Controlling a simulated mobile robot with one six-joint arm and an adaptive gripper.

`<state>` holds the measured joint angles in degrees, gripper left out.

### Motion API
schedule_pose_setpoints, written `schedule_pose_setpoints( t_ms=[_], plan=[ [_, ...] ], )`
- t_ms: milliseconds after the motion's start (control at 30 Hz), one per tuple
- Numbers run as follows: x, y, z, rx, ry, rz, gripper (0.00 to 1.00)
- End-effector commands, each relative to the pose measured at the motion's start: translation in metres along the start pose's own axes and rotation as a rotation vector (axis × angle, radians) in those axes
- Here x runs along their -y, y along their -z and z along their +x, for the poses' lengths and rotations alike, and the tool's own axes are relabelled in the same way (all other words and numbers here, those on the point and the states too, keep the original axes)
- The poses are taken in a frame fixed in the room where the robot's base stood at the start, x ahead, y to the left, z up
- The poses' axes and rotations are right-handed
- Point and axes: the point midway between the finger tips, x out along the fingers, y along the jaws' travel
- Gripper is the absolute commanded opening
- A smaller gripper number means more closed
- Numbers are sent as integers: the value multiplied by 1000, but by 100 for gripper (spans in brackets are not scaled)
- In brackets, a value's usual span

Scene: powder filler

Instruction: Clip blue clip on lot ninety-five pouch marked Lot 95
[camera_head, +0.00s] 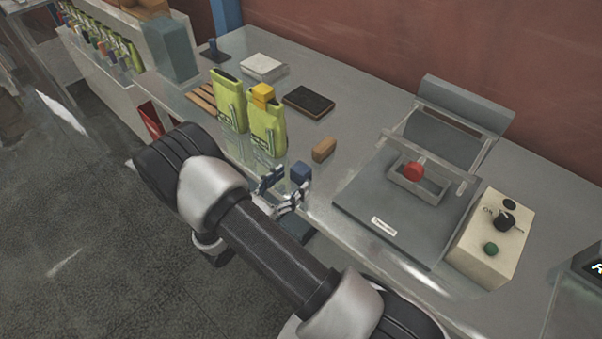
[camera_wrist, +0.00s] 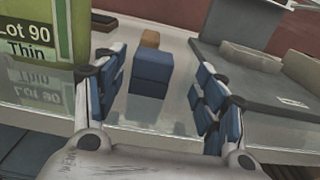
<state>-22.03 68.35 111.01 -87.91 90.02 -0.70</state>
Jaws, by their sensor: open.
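The blue clip (camera_head: 300,172) is a small block on the bench, and it shows between my finger pads in the wrist view (camera_wrist: 151,72). My gripper (camera_head: 284,187) is open and empty just in front of it; the wrist view also shows it (camera_wrist: 162,88). Two green pouches stand upright to the left. The nearer one (camera_head: 268,132) has a yellow clip (camera_head: 262,95) on top; the other pouch (camera_head: 228,102) has an open-looking dark top and no clip. A pouch in the wrist view (camera_wrist: 63,25) reads "Lot 90 Thin". I cannot read Lot 95 anywhere.
A brown block (camera_head: 324,149) lies behind the blue clip. A grey sealing machine (camera_head: 408,205) with a red knob and a control box (camera_head: 492,238) stand to the right. A black pad (camera_head: 309,102) and a wooden rack (camera_head: 201,97) lie further back.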

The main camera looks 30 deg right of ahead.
Motion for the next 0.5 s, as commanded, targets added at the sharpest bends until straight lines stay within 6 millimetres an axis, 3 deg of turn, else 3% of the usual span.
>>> schedule_pose_setpoints(
  t_ms=[200,500],
  plan=[
    [-2,-1,15,0,1,2,65],
    [-7,-6,56,0,2,2,65]
  ],
)
